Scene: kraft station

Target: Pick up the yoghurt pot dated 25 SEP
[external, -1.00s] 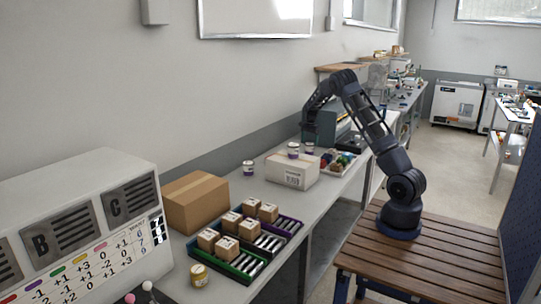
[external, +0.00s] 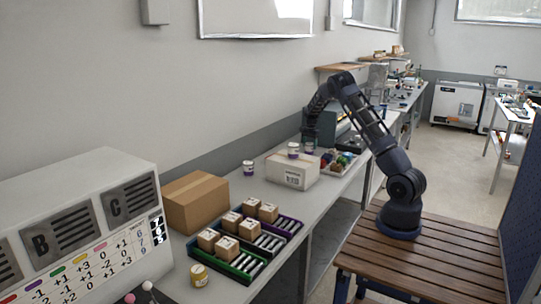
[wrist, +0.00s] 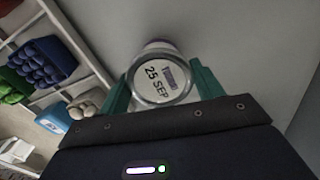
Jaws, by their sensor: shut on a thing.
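The yoghurt pot dated 25 SEP (wrist: 160,82) shows its round pale lid, with the date printed on it, in the wrist view. My gripper (wrist: 161,76) has its teal fingers on both sides of this pot and is shut on it. In the external view my gripper (external: 310,138) points down at the bench behind the white box. The held pot (external: 309,149) is small there and partly covered by the fingers. It appears to be at bench height; I cannot tell whether it touches the bench.
Another pot (external: 293,150) stands on the white box (external: 292,174), close to my gripper. One more pot (external: 248,168) stands near the wall, and a yellow one (external: 199,275) in front. A tray of coloured items (external: 341,163) lies right of the box.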

